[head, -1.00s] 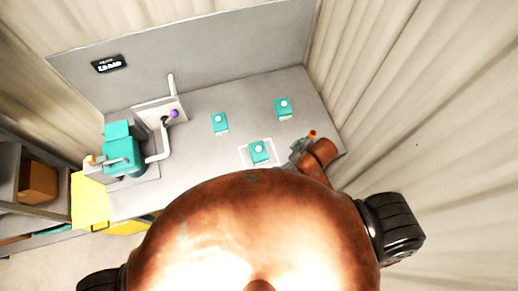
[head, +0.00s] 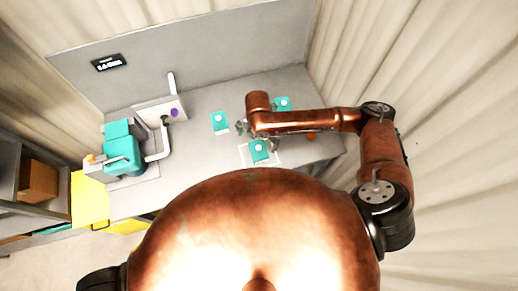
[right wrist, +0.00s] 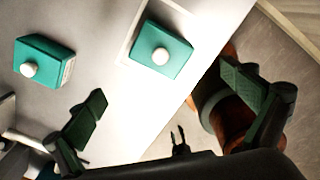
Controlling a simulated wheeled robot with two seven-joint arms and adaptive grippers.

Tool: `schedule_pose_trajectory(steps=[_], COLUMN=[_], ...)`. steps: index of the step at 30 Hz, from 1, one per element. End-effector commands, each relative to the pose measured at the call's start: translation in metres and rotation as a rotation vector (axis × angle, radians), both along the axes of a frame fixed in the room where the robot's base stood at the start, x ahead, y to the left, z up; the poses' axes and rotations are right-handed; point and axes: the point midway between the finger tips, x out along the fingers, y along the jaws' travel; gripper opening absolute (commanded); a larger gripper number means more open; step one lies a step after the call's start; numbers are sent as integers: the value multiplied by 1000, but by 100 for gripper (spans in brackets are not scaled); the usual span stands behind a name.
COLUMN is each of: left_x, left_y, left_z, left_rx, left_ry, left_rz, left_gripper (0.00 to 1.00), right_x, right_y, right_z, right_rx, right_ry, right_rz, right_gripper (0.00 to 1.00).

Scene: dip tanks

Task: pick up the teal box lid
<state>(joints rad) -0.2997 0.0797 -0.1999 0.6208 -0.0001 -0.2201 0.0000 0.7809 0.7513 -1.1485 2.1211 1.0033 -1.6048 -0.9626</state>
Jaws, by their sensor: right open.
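Several teal pieces with white round knobs rest on the grey table. One teal piece (head: 259,150) lies inside a white outlined square near the front edge; it also shows in the right wrist view (right wrist: 160,52). A second teal piece (head: 219,122) is to its left and farther back. A third teal piece (head: 283,104) is at the back right, partly behind my arm. I cannot tell which is the box lid. My right gripper (head: 256,134) is above the table between them, open and empty, with its fingers spread wide in the right wrist view (right wrist: 175,110). My left gripper is not seen.
A teal and white machine (head: 122,152) stands at the table's left, beside a white unit with a purple ball (head: 174,113). A grey panel (head: 200,60) with a small black display (head: 109,64) closes the back.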

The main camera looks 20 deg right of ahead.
Motion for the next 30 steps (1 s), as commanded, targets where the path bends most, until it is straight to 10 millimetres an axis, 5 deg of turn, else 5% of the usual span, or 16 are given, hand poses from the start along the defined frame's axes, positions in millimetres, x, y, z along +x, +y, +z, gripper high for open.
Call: schedule_pose_trajectory(steps=[21, 30], left_x=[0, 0], left_y=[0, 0], left_z=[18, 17], left_rx=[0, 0], left_ry=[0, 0], left_rz=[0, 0], left_gripper=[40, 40], right_x=[5, 5], right_y=[-8, -8], right_z=[-74, -77], right_rx=[-16, -16], right_ry=[4, 2], right_rz=[15, 17], right_gripper=[99, 96])
